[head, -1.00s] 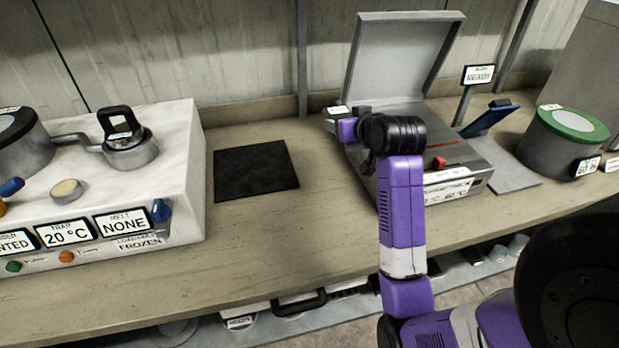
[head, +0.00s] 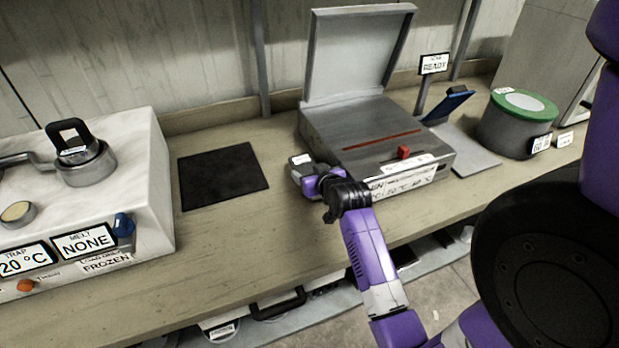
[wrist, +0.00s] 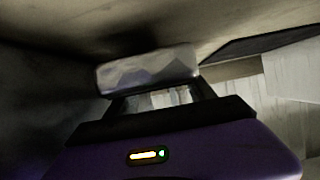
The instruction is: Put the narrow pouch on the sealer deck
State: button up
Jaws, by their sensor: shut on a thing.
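The sealer (head: 350,113) is a grey box with its lid raised, a red strip across its deck and a red knob near the front. My gripper (head: 308,178) is at the sealer's front left side, beside the deck and not over it. It is shut on a small silvery pouch with a white label (head: 301,159). In the wrist view the pouch (wrist: 148,69) lies across the fingertips of my gripper (wrist: 160,97). The fingers partly hide the pouch, and its full width cannot be told.
A sign reading READY (head: 433,64) stands behind the sealer. A green-lidded drum (head: 510,130) is at right. A black mat (head: 222,175) lies left of my gripper, and a white station with a pot (head: 85,165) is further left. The bench front is clear.

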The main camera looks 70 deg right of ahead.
jog(key=shift+f, duration=0.9)
jog(key=shift+f, duration=0.1)
jog(key=o, duration=1.6)
